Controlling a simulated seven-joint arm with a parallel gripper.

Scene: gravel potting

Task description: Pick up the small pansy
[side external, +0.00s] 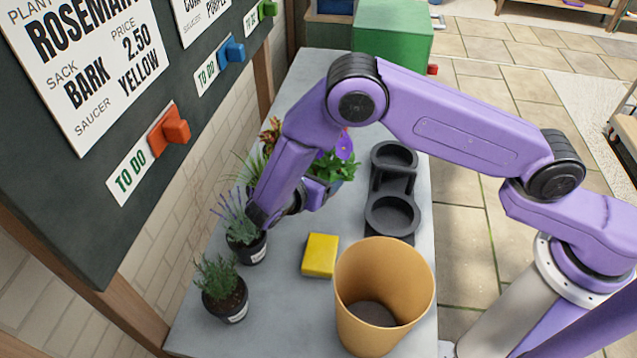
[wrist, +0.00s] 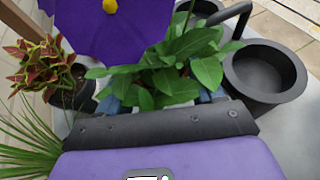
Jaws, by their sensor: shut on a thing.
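The small pansy (side external: 344,150) has a purple bloom and broad green leaves, and stands in a small dark pot beyond my forearm in the side view. In the wrist view its large purple petals with a yellow centre and green leaves (wrist: 185,75) fill the top middle. My gripper (side external: 318,190) is at the pansy and is shut on it, with a finger on either side below the leaves in the wrist view (wrist: 160,100). The leaves hide most of the pot and the exact contact. I cannot tell whether the pot is clear of the bench.
A dark carrier (side external: 393,212) with round holders stands right of the pansy. A large tan pot (side external: 352,310) and a yellow sponge-like block (side external: 320,255) are in front. Lavender (side external: 240,220), rosemary-like (side external: 222,290) and red-leaved (wrist: 45,65) plants line the left. An order board (side external: 60,180) rises behind them.

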